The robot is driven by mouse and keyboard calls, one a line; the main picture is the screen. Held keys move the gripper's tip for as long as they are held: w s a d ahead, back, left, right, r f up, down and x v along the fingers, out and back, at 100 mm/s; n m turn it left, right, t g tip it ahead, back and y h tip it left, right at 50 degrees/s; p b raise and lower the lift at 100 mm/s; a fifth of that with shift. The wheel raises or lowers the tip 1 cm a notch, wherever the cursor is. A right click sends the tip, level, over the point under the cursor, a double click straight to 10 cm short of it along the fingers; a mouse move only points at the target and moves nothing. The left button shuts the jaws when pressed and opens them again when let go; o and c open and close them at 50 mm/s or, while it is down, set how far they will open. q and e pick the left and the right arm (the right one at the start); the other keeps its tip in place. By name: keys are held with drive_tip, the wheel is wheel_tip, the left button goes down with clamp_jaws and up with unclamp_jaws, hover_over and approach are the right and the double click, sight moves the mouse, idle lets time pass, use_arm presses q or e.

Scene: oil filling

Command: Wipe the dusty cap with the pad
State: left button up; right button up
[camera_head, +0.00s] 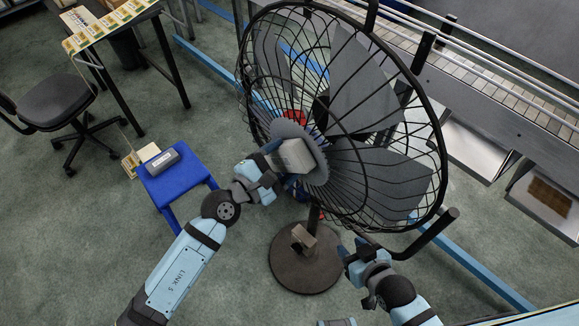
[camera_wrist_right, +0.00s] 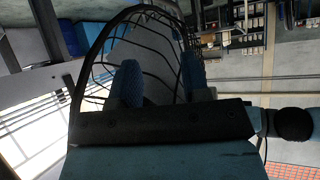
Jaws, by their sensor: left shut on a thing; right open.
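A large black fan stands in the middle of the head view. A round grey cap (camera_head: 318,172) sits at the centre of its cage. My left gripper (camera_head: 275,167) is shut on a pale grey block, which looks like the pad (camera_head: 297,155). The pad is in front of the cap and overlaps it in the picture; I cannot tell whether they touch. The pad and gripper hide part of the cap. My right gripper (camera_head: 354,254) is open and empty below the cage. Its two blue fingers show apart in the right wrist view (camera_wrist_right: 160,84).
The fan's wire cage (camera_head: 425,95) fills the upper middle. Its round base (camera_head: 290,270) stands on the floor. A conveyor (camera_head: 500,85) runs behind. Floor at lower left is clear.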

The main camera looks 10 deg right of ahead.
sight(297, 169)
use_arm(q)
drive_tip(key=shift+w+a+b, duration=0.4)
drive_tip(key=shift+w+a, duration=0.3)
drive_tip(key=shift+w, duration=0.3)
drive_tip(key=shift+w+a+b, duration=0.4)
drive_tip(key=shift+w+a, duration=0.25)
drive_tip(key=shift+w, duration=0.35)
wheel_tip(297, 169, up, 2)
drive_tip(key=shift+p, duration=1.05)
drive_tip(key=shift+s+d+p, duration=0.45)
drive_tip(key=shift+s, duration=0.2)
drive_tip(key=shift+s+d+p, duration=0.45)
drive_tip(key=shift+s, duration=0.15)
drive_tip(key=shift+s+d+p, duration=0.45)
drive_tip(key=shift+s+d, duration=0.1)
drive_tip(key=shift+s, duration=0.2)
drive_tip(key=shift+s+d+p, duration=0.45)
drive_tip(key=shift+s+d, duration=0.05)
drive_tip(key=shift+s, duration=0.2)
drive_tip(key=shift+s+d+p, duration=0.7)
drive_tip(key=shift+s+d, duration=0.1)
drive_tip(key=shift+s, duration=0.3)
drive_tip(key=shift+s+d+p, duration=0.45)
drive_tip(key=shift+s+d, duration=0.3)
drive_tip(key=shift+s, duration=0.2)
use_arm(e)
drive_tip(key=r, duration=0.4)
drive_tip(key=shift+s+r, duration=0.25)
drive_tip(key=shift+s, duration=0.05)
